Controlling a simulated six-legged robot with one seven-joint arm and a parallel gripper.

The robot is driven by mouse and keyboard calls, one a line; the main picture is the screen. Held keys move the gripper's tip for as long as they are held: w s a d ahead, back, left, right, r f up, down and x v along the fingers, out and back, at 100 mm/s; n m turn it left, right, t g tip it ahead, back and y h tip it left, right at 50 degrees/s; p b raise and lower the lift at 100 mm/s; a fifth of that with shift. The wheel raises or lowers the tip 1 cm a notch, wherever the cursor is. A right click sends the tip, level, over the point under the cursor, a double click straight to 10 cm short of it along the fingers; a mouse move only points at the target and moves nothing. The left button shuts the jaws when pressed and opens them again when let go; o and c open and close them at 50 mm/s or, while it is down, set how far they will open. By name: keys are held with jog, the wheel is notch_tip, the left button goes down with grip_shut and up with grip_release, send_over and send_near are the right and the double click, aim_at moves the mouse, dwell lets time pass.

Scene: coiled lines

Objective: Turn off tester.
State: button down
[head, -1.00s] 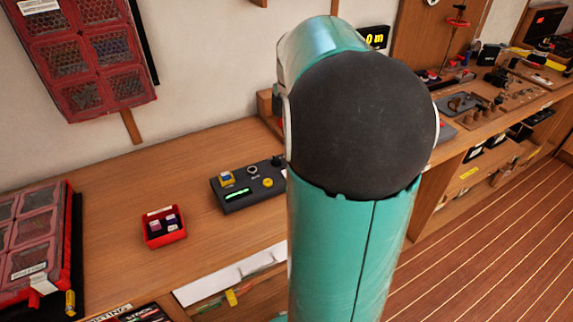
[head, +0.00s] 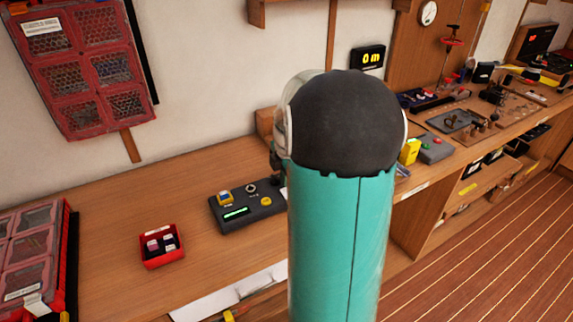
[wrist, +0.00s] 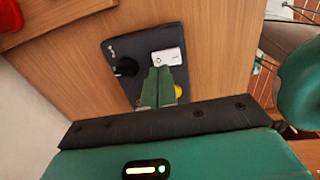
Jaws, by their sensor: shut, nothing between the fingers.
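The tester (head: 246,212) is a dark box on the wooden bench, left of my arm in the head view. It has a blue-and-yellow switch (head: 224,197), a small round control, a yellow button (head: 265,201) and a lit green display (head: 236,213). My arm hides its right end. In the wrist view, the tester's dark face (wrist: 142,40) shows a black knob (wrist: 127,66), a pale rectangular piece (wrist: 168,57) and part of a yellow button (wrist: 180,91). My gripper (wrist: 160,72) is shut and empty, over the dark face beside the pale piece; contact cannot be told.
A small red box (head: 162,246) with little blocks stands left of the tester. A red compartment case (head: 28,245) lies at far left. A grey box (head: 434,148) with coloured buttons and a yellow block stand right of my arm. Bare bench surrounds the red box.

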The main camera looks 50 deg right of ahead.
aim_at(284, 191)
jog(key=shift+w+f, duration=0.15)
jog(key=shift+f, duration=1.05)
jog(key=shift+w+f, duration=0.1)
jog(key=shift+f, duration=0.2)
